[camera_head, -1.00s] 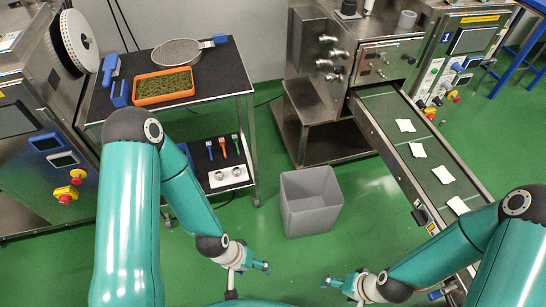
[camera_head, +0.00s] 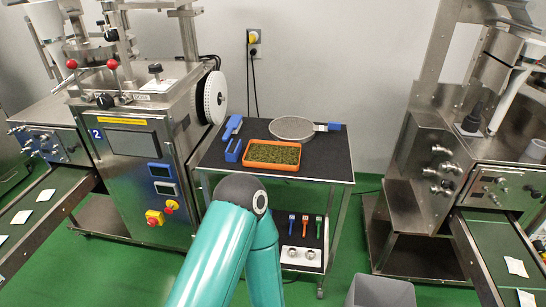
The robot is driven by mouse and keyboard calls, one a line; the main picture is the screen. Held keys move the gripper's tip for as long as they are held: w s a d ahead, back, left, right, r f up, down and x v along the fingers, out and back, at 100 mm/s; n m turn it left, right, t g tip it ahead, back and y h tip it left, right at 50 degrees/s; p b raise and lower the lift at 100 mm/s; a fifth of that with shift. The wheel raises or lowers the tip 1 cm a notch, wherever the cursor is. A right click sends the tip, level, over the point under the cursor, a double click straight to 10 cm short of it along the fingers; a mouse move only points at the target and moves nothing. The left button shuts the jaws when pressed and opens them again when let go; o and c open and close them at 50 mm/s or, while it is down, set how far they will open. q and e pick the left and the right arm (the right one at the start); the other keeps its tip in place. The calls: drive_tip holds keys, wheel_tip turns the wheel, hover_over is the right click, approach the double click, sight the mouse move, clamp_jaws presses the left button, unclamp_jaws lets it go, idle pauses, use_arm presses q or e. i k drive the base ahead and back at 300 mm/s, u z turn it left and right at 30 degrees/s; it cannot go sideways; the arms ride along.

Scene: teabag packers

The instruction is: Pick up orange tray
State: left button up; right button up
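The orange tray (camera_head: 272,166) lies on the dark top of a metal cart (camera_head: 330,160), near its front edge. It is filled with dried green leaves (camera_head: 272,153). My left arm rises from the bottom of the view in front of the cart, with its elbow just below the tray. Its forearm drops out at the bottom edge, so my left gripper is not in the picture. My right arm and gripper are also out of view.
A round sieve (camera_head: 291,128) with a blue handle is behind the tray. A blue holder (camera_head: 233,150) stands at its left. Machine 2 (camera_head: 140,155) flanks the cart on the left, another machine (camera_head: 440,175) on the right. A grey bin (camera_head: 380,291) is at the bottom.

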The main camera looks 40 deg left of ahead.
sight(263, 155)
drive_tip(key=u, duration=0.95)
drive_tip(key=i, duration=0.95)
drive_tip(key=u, duration=1)
drive_tip(key=k, duration=0.5)
drive_tip(key=u, duration=0.2)
drive_tip(key=i, duration=0.5)
drive_tip(key=z, duration=0.05)
